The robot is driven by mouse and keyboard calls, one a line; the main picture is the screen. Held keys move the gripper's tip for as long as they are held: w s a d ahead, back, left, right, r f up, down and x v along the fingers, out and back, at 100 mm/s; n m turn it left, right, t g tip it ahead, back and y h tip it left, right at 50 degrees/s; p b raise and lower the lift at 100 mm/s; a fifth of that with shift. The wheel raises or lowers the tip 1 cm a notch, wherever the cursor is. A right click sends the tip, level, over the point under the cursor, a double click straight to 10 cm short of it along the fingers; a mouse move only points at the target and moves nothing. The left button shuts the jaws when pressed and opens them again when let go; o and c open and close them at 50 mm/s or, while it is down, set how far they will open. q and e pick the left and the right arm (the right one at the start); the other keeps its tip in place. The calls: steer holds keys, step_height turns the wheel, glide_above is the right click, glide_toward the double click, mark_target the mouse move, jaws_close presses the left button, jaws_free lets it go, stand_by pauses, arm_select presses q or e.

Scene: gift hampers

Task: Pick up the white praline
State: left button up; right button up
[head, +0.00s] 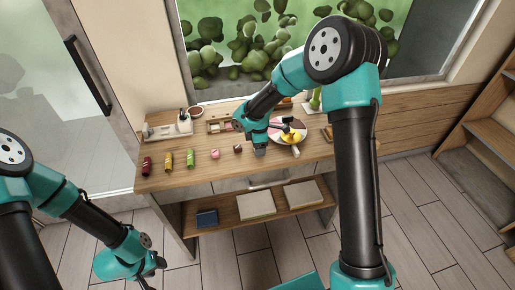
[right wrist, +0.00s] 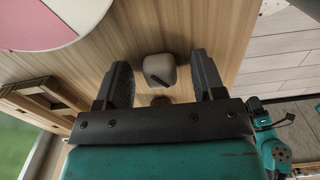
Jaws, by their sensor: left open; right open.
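The white praline (right wrist: 159,70) is a pale rounded cube with a dark stripe on top, on the wooden table in the right wrist view. My right gripper (right wrist: 161,62) is open, with one finger on each side of the praline and gaps visible between. In the head view my right gripper (head: 260,151) points down over the table's front part; I cannot make out the white praline there. My left gripper (head: 152,273) is open and empty, low in front of the table at the left.
A dark praline (head: 237,148) and a pink one (head: 215,153) sit left of my right gripper. Red (head: 146,166), yellow (head: 168,161) and green (head: 190,158) rolls stand further left. A pink-and-white round board (right wrist: 35,20) and a wooden crate (right wrist: 42,102) are nearby.

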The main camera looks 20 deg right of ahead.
steer(key=c, duration=1)
steer(key=shift+r, duration=1.25)
steer(key=s+a+r, duration=0.1)
steer(key=s+a, duration=0.2)
steer(key=s, duration=0.4)
steer(key=s+a+r, duration=0.1)
steer(key=s+a, duration=0.1)
steer(key=s, duration=0.6)
steer(key=shift+a+r, duration=0.25)
steer(key=shift+a, duration=0.15)
